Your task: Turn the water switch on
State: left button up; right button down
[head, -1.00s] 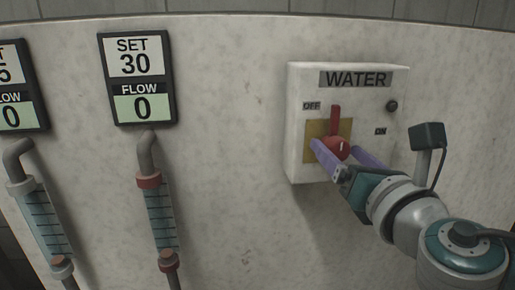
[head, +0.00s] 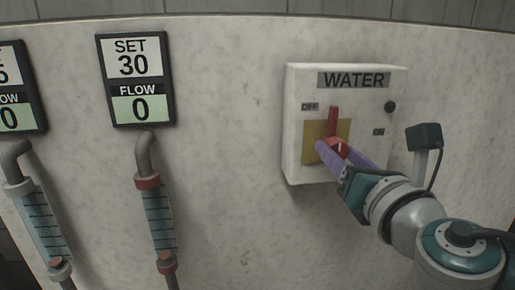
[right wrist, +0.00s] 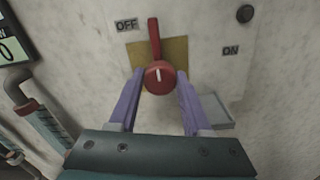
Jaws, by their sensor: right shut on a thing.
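The water switch box (head: 368,108) is white, labelled WATER, and sits on the wall at the right of the head view. Its red knob (head: 338,146) has a red lever (head: 333,118) pointing straight up, nearer the OFF label than the ON label. The knob (right wrist: 159,77) and its white mark show clearly in the right wrist view. My right gripper (head: 329,148) is shut on the red knob, with one purple finger on each side (right wrist: 159,84). It partly hides the knob in the head view. My left gripper is not in view.
A dark round indicator (head: 390,107) is above the ON label (head: 378,132). A display (head: 136,80) reads SET 30, FLOW 0, above a flow tube (head: 158,219). Another display (head: 18,88) and tube are at the far left. The wall between is bare.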

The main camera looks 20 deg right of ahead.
jog(key=shift+m, duration=0.3)
jog(key=shift+f+m, duration=0.1)
jog(key=shift+m, duration=0.2)
jog(key=m+b, duration=0.2)
jog(key=m, duration=0.2)
jog(key=m+b, duration=0.1)
jog(key=m, duration=0.3)
jog(key=shift+m+b, duration=0.3)
jog(key=shift+b, duration=0.1)
jog(key=m+b, duration=0.1)
jog(key=m, duration=0.3)
jog(key=shift+m, duration=2.1)
jog(key=shift+c, duration=1.7)
grip_release()
